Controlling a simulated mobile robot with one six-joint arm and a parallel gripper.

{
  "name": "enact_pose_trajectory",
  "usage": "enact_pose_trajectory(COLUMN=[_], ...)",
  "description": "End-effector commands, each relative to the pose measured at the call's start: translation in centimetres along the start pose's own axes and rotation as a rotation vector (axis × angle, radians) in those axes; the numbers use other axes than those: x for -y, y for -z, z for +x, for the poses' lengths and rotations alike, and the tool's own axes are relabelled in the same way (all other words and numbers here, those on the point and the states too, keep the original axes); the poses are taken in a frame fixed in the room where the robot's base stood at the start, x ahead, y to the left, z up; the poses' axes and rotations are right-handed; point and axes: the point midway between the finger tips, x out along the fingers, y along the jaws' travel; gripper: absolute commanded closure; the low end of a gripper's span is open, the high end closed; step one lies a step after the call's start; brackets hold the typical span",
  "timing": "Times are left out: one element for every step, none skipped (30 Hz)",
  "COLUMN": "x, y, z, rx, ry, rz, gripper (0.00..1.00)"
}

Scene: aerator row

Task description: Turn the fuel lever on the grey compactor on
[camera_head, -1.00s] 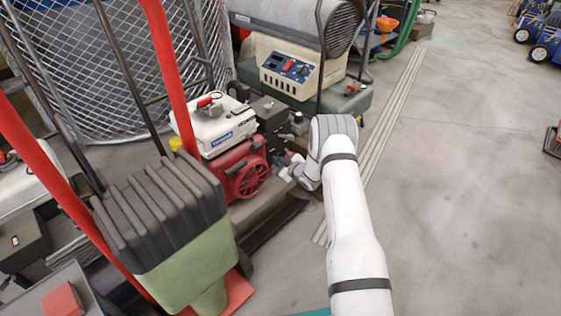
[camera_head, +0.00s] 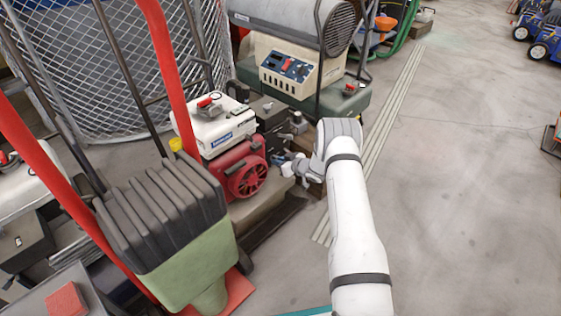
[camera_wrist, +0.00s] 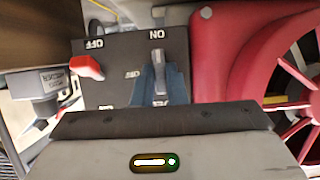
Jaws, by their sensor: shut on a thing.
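In the wrist view my gripper (camera_wrist: 160,86) has its blue-grey fingers closed around a grey lever (camera_wrist: 159,60) on a dark panel (camera_wrist: 122,52). Upside-down print reads ON above this lever and OFF to the left. A red lever (camera_wrist: 88,67) sits left of it, apart from the fingers. In the head view my gripper (camera_head: 283,163) is at the right side of the engine with a red recoil cover (camera_head: 243,171) and white tank (camera_head: 216,126). The levers are too small to make out there. Which machine is the grey compactor is unclear.
A heater (camera_head: 300,66) with a beige control box stands behind the engine. Red handle bars (camera_head: 168,75) and a green and black machine (camera_head: 185,245) are at the left front. A wire mesh (camera_head: 110,70) closes the back left.

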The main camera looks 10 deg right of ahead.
Motion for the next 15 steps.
enact_pose_trajectory(x=[-0.08,-0.09,-0.10,-0.10,-0.11,-0.12,-0.13,-0.14,-0.14,-0.14,-0.15,-0.15,-0.15,-0.14,-0.14], y=[0.75,0.76,0.77,0.78,0.78,0.79,0.80,0.80,0.77,0.74,0.72,0.66,0.61,0.56,0.50], z=[0.13,0.13,0.13,0.13,0.13,0.12,0.12,0.12,0.11,0.10,0.10,0.09,0.08,0.07,0.05], rx=[-0.012,-0.012,-0.012,-0.013,-0.013,-0.013,-0.013,-0.013,-0.012,-0.012,-0.011,-0.011,-0.010,-0.009,-0.008], ry=[0.000,0.000,0.000,0.000,-0.001,-0.001,-0.001,-0.001,-0.001,-0.002,-0.002,-0.002,-0.002,-0.002,-0.002], rz=[-0.005,-0.005,-0.005,-0.005,-0.005,-0.005,-0.005,-0.006,-0.005,-0.005,-0.005,-0.005,-0.004,-0.004,-0.004], gripper=[1.00,1.00,1.00,1.00,1.00,1.00,0.87,0.85,0.82,0.79,0.77,0.73,0.71,0.69,0.66])
